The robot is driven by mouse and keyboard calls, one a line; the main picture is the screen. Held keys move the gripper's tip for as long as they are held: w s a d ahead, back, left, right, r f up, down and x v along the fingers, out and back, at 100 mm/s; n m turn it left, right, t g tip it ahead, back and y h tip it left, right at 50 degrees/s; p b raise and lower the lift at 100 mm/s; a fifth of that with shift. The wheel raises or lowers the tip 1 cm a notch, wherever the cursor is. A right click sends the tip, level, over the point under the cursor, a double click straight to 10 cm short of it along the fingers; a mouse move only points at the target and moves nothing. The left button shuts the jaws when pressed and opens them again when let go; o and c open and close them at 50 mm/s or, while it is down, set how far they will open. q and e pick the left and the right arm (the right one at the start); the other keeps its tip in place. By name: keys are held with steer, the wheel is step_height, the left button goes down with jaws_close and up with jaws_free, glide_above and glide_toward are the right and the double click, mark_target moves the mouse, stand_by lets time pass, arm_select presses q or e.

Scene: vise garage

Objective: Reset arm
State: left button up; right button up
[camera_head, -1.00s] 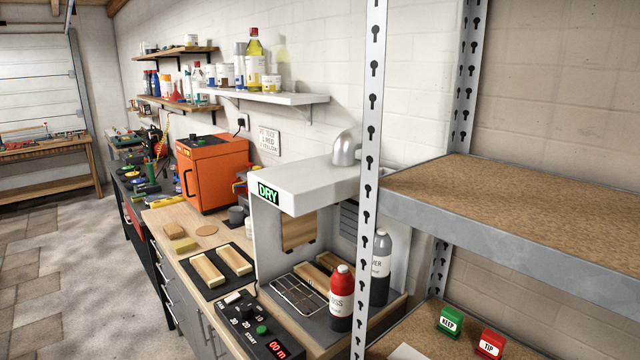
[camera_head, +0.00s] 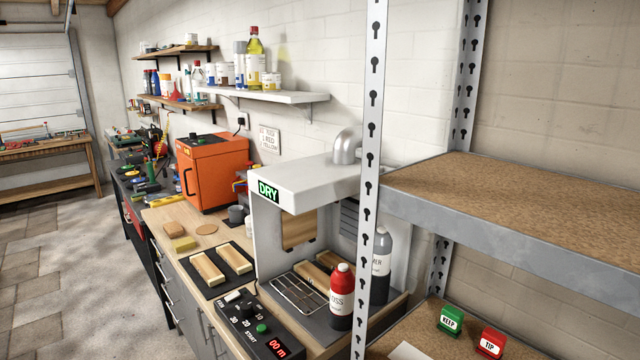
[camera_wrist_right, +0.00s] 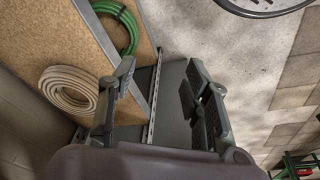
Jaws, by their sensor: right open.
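My right gripper (camera_wrist_right: 160,92) shows in the right wrist view. Its two dark fingers are spread wide apart with nothing between them. Beyond the fingertips are a grey metal shelf edge and the concrete floor. Neither of my arms shows in the head view, and my left gripper is in no view.
The head view shows a metal shelving unit (camera_head: 372,120), a white DRY booth (camera_head: 310,185) and an orange oven (camera_head: 212,172).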

steer(key=s+d+f, duration=0.1)
steer(key=s+f, duration=0.8)
steer(key=f, duration=0.2)
steer(key=s+d+f+g, duration=0.1)
steer(key=s+d+f, duration=0.1)
steer(key=s+f, duration=0.7)
step_height(320, 180, down, 2)
steer(key=shift+f+g+b, duration=0.15)
steer(key=shift+g+b, duration=0.15)
steer(key=shift+b, duration=0.05)
